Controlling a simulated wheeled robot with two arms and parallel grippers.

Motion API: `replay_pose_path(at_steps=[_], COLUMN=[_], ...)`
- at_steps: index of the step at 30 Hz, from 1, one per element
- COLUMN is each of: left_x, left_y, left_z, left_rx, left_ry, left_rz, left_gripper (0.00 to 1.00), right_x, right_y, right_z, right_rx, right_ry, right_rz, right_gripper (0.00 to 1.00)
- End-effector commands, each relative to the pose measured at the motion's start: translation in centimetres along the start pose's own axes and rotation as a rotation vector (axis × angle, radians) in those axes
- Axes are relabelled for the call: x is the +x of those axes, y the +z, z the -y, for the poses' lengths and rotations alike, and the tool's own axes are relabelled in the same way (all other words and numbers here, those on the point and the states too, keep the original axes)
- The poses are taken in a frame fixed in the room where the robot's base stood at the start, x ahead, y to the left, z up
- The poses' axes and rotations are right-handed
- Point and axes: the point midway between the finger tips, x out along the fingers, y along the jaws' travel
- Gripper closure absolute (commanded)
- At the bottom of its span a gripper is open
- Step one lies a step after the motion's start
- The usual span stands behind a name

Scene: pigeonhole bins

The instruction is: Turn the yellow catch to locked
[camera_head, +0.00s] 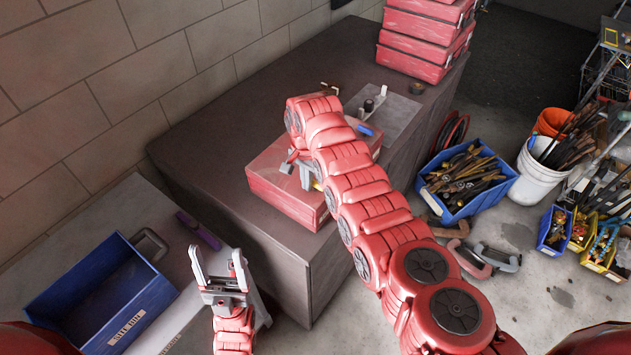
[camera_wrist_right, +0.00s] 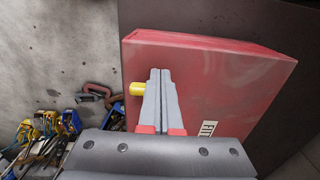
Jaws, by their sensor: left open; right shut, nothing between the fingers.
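A red box (camera_head: 270,184) lies on the dark cabinet, and its red face (camera_wrist_right: 215,75) fills much of the right wrist view. The yellow catch (camera_wrist_right: 137,89) is a short yellow piece at the left side of that face. My right gripper (camera_wrist_right: 160,75) is shut and empty, its fingers just right of the catch. I cannot tell whether they touch it. In the head view my right arm covers part of the box, and only a bit of yellow (camera_head: 317,186) shows. My left gripper (camera_head: 220,262) is open and empty, low at the left.
A blue bin (camera_head: 100,300) and a purple item (camera_head: 200,232) are on the grey surface at left. Stacked red cases (camera_head: 425,45) stand at the cabinet's back. A blue crate of tools (camera_head: 465,180) and a white bucket (camera_head: 540,175) stand on the floor at right.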

Motion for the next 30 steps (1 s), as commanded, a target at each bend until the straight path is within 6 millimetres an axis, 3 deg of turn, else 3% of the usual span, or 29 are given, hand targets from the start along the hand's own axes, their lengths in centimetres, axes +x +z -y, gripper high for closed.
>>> replay_pose_path(at_steps=[9,24,30], left_x=[0.8,0.9,1.0], left_y=[-0.1,-0.2,-0.2], left_z=[0.0,0.1,0.1], left_rx=[0.000,0.000,0.000], left_ry=[0.000,0.000,0.000], left_rz=[0.000,0.000,0.000], left_gripper=[0.30,0.30,0.30], right_x=[-0.3,-5.8,-6.0], right_y=[0.1,0.1,0.1], right_z=[-0.2,-0.1,-0.2], right_rx=[0.000,0.001,0.001], right_ry=[0.000,-0.002,-0.001], right_rz=[0.001,-0.001,0.001], right_gripper=[1.00,1.00,1.00])
